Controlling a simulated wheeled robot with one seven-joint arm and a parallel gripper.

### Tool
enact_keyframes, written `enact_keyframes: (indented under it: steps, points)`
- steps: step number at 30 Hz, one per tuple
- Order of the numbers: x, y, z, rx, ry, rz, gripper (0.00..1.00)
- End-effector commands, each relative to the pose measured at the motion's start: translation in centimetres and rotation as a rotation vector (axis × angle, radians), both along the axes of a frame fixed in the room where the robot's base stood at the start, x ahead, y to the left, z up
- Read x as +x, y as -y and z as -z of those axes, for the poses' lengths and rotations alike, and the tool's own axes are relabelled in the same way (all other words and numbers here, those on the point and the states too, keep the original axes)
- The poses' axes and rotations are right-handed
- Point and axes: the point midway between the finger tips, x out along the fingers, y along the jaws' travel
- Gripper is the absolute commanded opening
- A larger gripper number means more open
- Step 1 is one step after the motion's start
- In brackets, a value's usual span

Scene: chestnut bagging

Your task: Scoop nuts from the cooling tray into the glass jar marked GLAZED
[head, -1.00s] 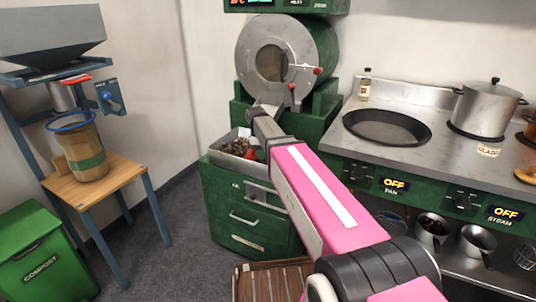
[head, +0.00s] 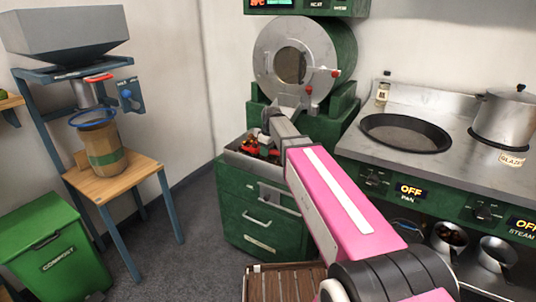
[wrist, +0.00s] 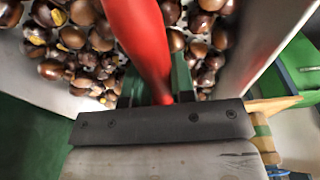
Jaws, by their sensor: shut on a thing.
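The cooling tray (head: 233,158) is a grey metal bin on a green cabinet, left of the arm. It holds glossy brown chestnuts (wrist: 85,60), some showing yellow flesh. My gripper (head: 266,140) is down at the tray. In the wrist view my gripper (wrist: 158,85) is shut on a red handle (wrist: 150,40) lying among the nuts. The far end of this handle is out of the wrist view, so any scoop bowl is hidden.
A green roaster drum (head: 297,60) stands behind the tray. The hob with a pan (head: 405,133) and a steel pot (head: 505,118) is at right. A wooden stand (head: 120,180) with a container and a green compost bin (head: 60,245) are at left. Grey floor lies between.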

Motion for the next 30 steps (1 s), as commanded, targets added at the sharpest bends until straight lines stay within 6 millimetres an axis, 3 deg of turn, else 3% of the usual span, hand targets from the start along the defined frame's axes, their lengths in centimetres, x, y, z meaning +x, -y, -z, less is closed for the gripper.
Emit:
enact_keyframes:
  steps: [21,30]
  points:
    - [-1.2,1.8,-4.9,0.052,0.034,-0.001,0.00]
    - [-1.4,2.1,-5.7,0.064,0.041,-0.001,0.00]
